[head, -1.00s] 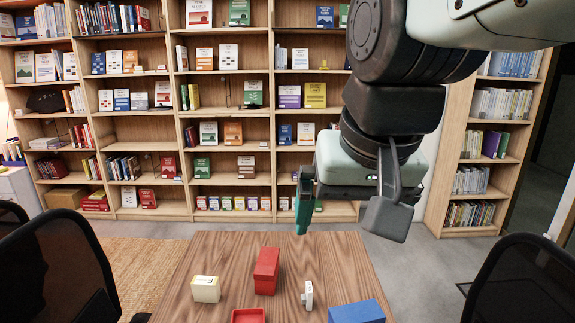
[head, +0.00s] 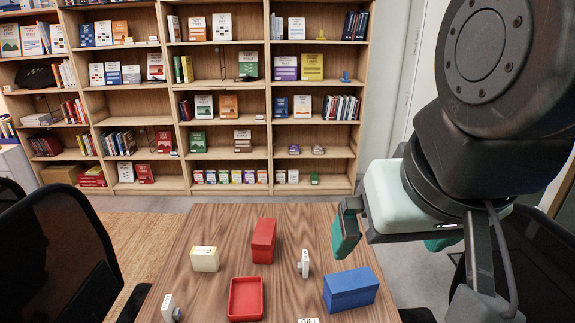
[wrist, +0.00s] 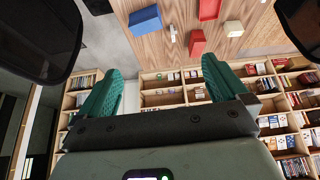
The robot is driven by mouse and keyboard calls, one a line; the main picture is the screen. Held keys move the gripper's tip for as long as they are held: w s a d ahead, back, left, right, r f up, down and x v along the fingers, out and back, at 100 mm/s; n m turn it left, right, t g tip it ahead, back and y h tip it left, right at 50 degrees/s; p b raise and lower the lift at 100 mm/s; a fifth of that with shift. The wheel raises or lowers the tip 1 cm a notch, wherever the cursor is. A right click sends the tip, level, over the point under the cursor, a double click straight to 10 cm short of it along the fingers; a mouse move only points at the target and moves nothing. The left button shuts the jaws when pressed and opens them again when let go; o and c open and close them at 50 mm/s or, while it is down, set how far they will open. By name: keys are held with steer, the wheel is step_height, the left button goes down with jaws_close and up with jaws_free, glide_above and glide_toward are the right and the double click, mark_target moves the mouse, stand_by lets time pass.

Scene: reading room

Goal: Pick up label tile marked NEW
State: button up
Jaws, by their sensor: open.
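A small white tile with a grey knob (head: 305,264) stands on the wooden table (head: 215,225) between the red and blue boxes. It also shows in the wrist view (wrist: 173,34). A second white tile with a knob (head: 168,307) stands at the table's left front. A white label (head: 308,320) is cut by the head view's bottom edge and seems to read GIFT. I cannot read NEW on any tile. My gripper (head: 393,250) is open and empty, beyond the table's right side. Its teal fingers are spread in the wrist view (wrist: 163,70), apart from everything.
A red box (head: 263,240), a cream box (head: 205,258), an open red tray (head: 246,299) and a blue box (head: 350,289) stand on the table. Black chairs (head: 65,255) flank it. Tall bookshelves (head: 230,140) stand behind. The table's far edge is bare.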

stand_by(0.3)
steer(key=c, duration=0.5)
